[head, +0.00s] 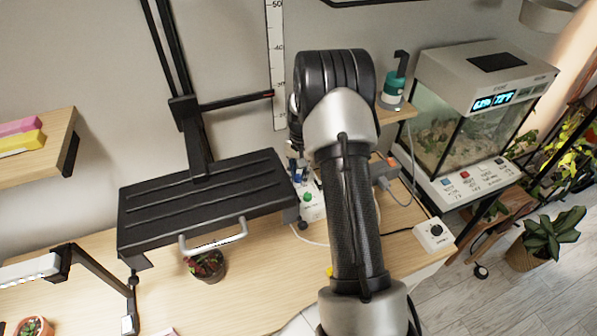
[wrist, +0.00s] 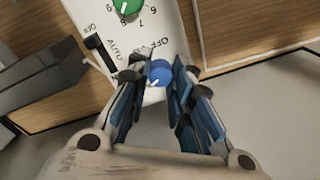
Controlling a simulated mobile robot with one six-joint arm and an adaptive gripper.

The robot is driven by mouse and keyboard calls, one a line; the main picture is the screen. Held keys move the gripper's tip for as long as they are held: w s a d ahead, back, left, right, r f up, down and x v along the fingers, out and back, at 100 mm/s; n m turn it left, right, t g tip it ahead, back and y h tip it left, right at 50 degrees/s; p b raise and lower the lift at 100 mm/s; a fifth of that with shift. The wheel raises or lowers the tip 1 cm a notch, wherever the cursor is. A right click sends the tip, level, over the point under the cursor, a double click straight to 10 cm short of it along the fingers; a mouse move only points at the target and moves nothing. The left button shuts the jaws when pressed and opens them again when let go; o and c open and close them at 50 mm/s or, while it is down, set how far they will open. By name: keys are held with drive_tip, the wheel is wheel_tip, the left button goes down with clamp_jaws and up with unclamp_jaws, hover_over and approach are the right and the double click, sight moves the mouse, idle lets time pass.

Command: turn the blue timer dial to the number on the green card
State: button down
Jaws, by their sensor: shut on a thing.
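The blue dial (wrist: 160,71) sits on a white panel (wrist: 164,24) in the wrist view. A pale pointer mark shows on its lower left, and an OFF label is printed just above it. My gripper (wrist: 158,79) has one finger on each side of the dial and is shut on it. The fingers hide most of the scale around the dial. I cannot make out a green card in either view.
A green dial (wrist: 127,7) with numbers and a black slide switch (wrist: 100,54) marked OFF and AUTO are close by on the panel. A black shelf (head: 205,200) hangs left of my arm. A glass tank (head: 470,110) and a white box with a black knob (head: 434,233) are right.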

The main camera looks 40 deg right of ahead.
drive_tip(key=shift+n+p, duration=0.45)
drive_tip(key=shift+n, duration=1.65)
drive_tip(key=c, duration=1.4)
unclamp_jaws()
drive_tip(key=shift+r, duration=0.1)
wheel_tip(320, 180, up, 12)
drive_tip(key=shift+s+d, duration=0.15)
drive_tip(key=shift+d, duration=0.15)
